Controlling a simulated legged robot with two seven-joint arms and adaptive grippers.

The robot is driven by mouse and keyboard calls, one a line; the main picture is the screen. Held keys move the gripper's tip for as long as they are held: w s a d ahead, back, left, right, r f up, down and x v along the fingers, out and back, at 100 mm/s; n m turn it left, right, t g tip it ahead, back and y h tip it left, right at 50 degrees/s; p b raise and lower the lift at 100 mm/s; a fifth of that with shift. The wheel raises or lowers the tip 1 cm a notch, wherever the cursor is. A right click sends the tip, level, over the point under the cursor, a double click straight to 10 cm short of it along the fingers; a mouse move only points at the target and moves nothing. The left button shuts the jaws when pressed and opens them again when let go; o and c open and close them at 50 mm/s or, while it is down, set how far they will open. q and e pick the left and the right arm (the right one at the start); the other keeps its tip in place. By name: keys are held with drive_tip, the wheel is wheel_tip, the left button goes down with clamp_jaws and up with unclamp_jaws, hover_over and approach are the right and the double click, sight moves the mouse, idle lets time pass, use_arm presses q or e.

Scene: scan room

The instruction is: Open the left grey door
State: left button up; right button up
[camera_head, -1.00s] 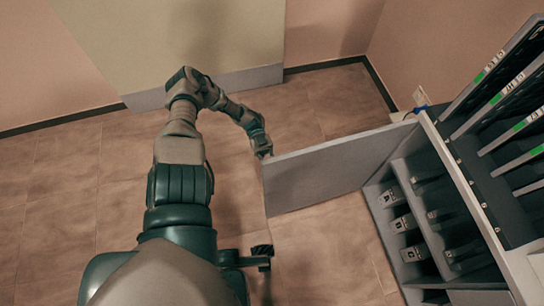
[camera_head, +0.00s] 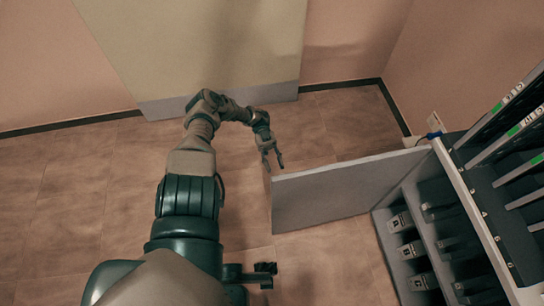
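The grey door (camera_head: 335,195) stands swung out from the cabinet (camera_head: 470,200), its hinge side at the cabinet's left front corner. Its free edge points left into the room. My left arm comes in from the lower left and bends over to the right. My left gripper (camera_head: 273,165) is open at the free upper corner of the door, with its two fingers spread and nothing seen between them. Whether a finger touches the door cannot be told.
Inside the cabinet are shelves with several dark, labelled devices (camera_head: 401,222). Above them are slanted dark panels with green marks (camera_head: 515,130). The tiled floor (camera_head: 90,190) left of the door is clear.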

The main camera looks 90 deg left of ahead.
use_arm(q)
drive_tip(key=shift+v, duration=1.55)
